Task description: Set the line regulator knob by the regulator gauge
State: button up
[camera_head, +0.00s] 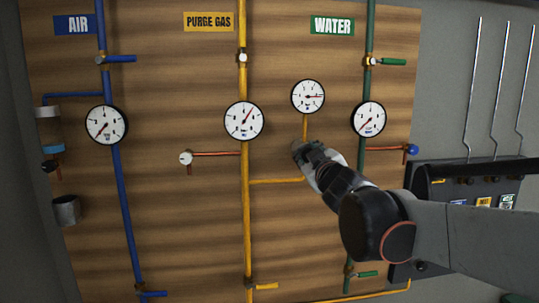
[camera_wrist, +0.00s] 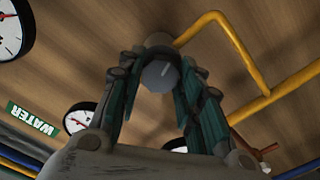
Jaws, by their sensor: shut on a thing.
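The regulator gauge (camera_head: 308,96) is the small white dial below and left of the WATER sign. Its needle points roughly right. It also shows in the wrist view (camera_wrist: 80,118), partly hidden by a finger. The grey line regulator knob (camera_wrist: 158,77) with a pale mark sits between my fingers in the wrist view. In the head view my gripper hides the knob. My gripper (camera_head: 306,151) is shut on the knob, just below the gauge on the yellow branch pipe.
The yellow purge gas pipe (camera_head: 245,210) and its gauge (camera_head: 244,120) stand left of my gripper. The green water pipe (camera_head: 370,75) and water gauge (camera_head: 368,119) are close on the right.

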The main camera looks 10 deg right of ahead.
jog(key=shift+n, duration=1.4)
jog(key=o, duration=1.1)
jog(key=s, duration=1.2)
